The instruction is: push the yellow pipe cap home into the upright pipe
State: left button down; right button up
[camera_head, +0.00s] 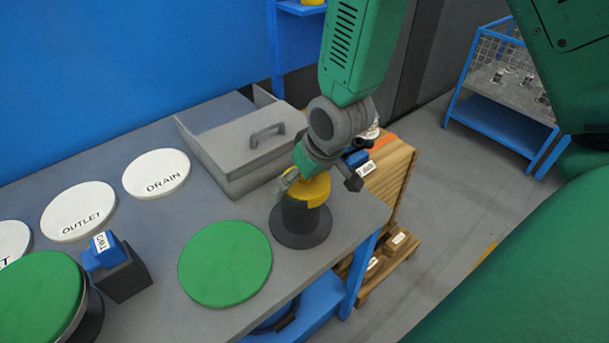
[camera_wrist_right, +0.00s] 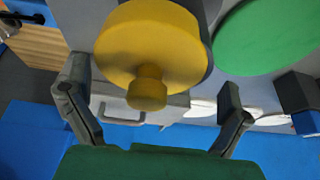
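The upright pipe (camera_head: 299,222) is dark grey with a wide flanged foot and stands near the right edge of the grey table. The yellow pipe cap (camera_head: 314,191) sits on its top; how deep it sits is hard to tell. In the right wrist view the cap (camera_wrist_right: 165,45) is a thick yellow disc with a knob (camera_wrist_right: 147,90). My right gripper (camera_head: 315,178) is just over the cap. In the wrist view its fingers (camera_wrist_right: 152,88) are spread wide, one to each side of the knob, with gaps between. My left gripper is not in view.
A green disc (camera_head: 225,264) lies left of the pipe. A grey box with a handle (camera_head: 228,150) stands behind it. White discs labelled OUTLET (camera_head: 78,207) and DRAIN (camera_head: 156,171) and a blue-topped block (camera_head: 117,270) are left. A wooden crate (camera_head: 390,172) stands beyond the table's right edge.

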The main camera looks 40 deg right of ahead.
jog(key=shift+d, duration=0.15)
jog(key=shift+d+r, duration=0.1)
jog(key=shift+r, duration=0.1)
jog(key=v, duration=1.1)
jog(key=shift+a+r, duration=0.2)
jog(key=shift+a, duration=0.05)
jog(key=shift+d, duration=0.1)
jog(key=shift+s+f, duration=0.1)
